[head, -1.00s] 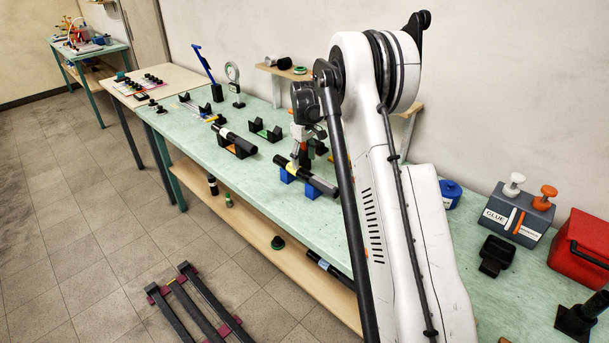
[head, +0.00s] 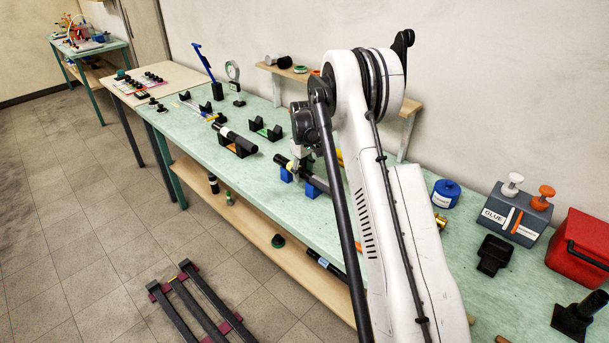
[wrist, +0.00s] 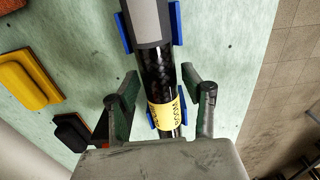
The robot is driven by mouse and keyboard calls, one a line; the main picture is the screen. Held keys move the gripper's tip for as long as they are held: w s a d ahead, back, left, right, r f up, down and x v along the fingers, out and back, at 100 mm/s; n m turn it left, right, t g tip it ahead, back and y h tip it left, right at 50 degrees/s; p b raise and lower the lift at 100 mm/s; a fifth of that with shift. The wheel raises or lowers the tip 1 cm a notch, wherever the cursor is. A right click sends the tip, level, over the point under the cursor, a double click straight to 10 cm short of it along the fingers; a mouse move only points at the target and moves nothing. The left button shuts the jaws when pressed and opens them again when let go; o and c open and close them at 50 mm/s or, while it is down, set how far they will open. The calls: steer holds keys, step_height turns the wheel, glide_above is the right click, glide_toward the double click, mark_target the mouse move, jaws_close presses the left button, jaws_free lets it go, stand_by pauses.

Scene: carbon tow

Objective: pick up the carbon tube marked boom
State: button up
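The carbon tube marked BOOM (wrist: 158,72) is dark with a yellow label (wrist: 166,116) and a grey section at the top of the wrist view. It lies across blue cradles (wrist: 122,34) on the green bench. In the head view its dark end (head: 281,159) shows over the blue supports (head: 286,174), the rest partly hidden by my arm. My gripper (wrist: 162,74) is open, with one finger on each side of the tube near the label. Gaps show between the fingers and the tube. In the head view my gripper (head: 298,160) is over the tube.
Another dark tube (head: 236,140) with a white band rests on a holder to the left. A black-and-green cradle (head: 265,130) stands behind. A yellow block (wrist: 28,78) lies beside the tube. The glue box (head: 513,213) and red case (head: 583,250) stand at right.

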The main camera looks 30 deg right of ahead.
jaws_close()
